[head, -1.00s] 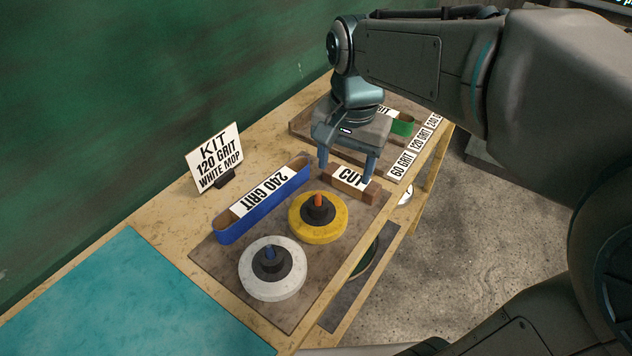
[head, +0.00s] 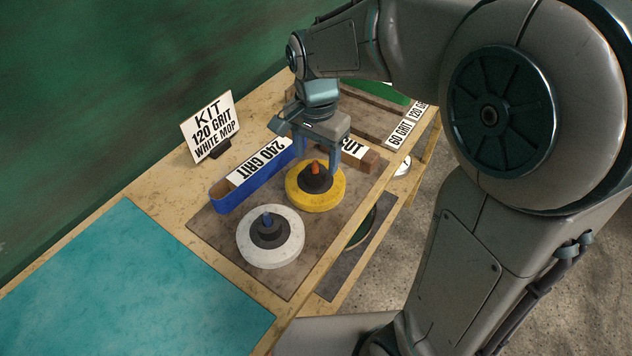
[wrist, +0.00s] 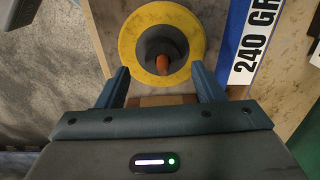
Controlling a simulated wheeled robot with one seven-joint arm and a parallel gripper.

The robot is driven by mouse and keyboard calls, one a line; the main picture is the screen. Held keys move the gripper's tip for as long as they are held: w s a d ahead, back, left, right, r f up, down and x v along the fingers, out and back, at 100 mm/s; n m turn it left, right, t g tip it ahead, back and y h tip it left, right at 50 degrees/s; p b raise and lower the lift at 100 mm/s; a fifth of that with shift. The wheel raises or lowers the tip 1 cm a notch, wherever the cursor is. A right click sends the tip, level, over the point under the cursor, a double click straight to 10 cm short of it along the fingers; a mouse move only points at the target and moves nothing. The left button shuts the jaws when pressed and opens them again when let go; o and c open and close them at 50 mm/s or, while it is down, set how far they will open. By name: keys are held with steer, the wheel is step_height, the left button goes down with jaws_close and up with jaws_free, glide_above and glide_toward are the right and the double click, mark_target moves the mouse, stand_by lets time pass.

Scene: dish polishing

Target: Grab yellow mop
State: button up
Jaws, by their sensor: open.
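The yellow mop (head: 318,198) is a thick yellow disc with a dark hub and an orange tip. It lies flat on a brown board (head: 215,228). It also shows in the wrist view (wrist: 133,50), just beyond my fingertips and roughly between their lines. My gripper (head: 318,162) is open and empty, with its fingers pointing down at the far edge of the yellow mop. In the wrist view my gripper (wrist: 160,80) has its two fingers wide apart. In the head view the fingers overlap the mop's far side, so I cannot tell their exact height.
A white mop (head: 270,245) lies in front of the yellow one. A blue 240 grit belt (head: 222,197) stands to the left, and a brown CUT bar (head: 368,160) sits behind. A kit sign (head: 209,128) stands by the wall. A teal mat (head: 120,285) is clear.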

mark_target(315, 161)
step_height(315, 161, down, 4)
steer(key=shift+w, duration=0.15)
jaws_close()
steer(key=shift+r, duration=0.15)
